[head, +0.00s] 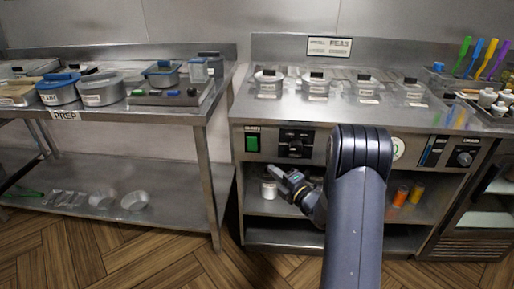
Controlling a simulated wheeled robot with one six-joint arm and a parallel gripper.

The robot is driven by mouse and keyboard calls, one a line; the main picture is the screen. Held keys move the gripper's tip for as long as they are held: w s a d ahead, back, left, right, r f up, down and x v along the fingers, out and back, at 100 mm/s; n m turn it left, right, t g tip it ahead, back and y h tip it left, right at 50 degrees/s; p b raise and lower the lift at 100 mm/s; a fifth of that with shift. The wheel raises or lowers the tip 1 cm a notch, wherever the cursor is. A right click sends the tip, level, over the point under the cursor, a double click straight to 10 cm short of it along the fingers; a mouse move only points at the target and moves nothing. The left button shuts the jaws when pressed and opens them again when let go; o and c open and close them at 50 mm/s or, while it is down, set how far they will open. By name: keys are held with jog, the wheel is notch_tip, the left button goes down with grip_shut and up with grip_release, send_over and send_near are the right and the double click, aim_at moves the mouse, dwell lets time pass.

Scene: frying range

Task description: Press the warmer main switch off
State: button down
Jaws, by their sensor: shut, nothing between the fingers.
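A green switch (252,143) with a dark frame sits at the left end of the front panel of the steel warmer counter (310,110). A small label above it is too small to read. My gripper (275,170) is shut and empty, in front of the counter, below and a little right of the green switch in the picture. It appears apart from the switch, but the depth gap is hard to judge. My arm hides part of the panel's middle.
A dark control block with a knob (295,145) is right of the switch. A white-labelled can (269,189) stands on the shelf below, near my gripper. The prep table (190,112) stands to the left. Orange and yellow bottles (401,196) are on the right shelf.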

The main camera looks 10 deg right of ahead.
send_near(250, 141)
jog(key=w+a, duration=0.1)
jog(key=a, duration=0.3)
jog(key=w, duration=0.1)
jog(key=w+d+p, duration=0.1)
jog(key=w, duration=0.1)
jog(key=shift+w+r, duration=0.1)
jog(key=shift+r, duration=0.1)
jog(key=shift+w+d, duration=0.1)
jog(key=shift+w, duration=0.35)
jog(key=shift+r, duration=0.1)
jog(key=shift+w+d+r+m+g, duration=0.1)
jog(key=shift+w+r+m+g, duration=0.2)
jog(key=shift+f, duration=0.15)
jog(key=shift+s+f, duration=0.1)
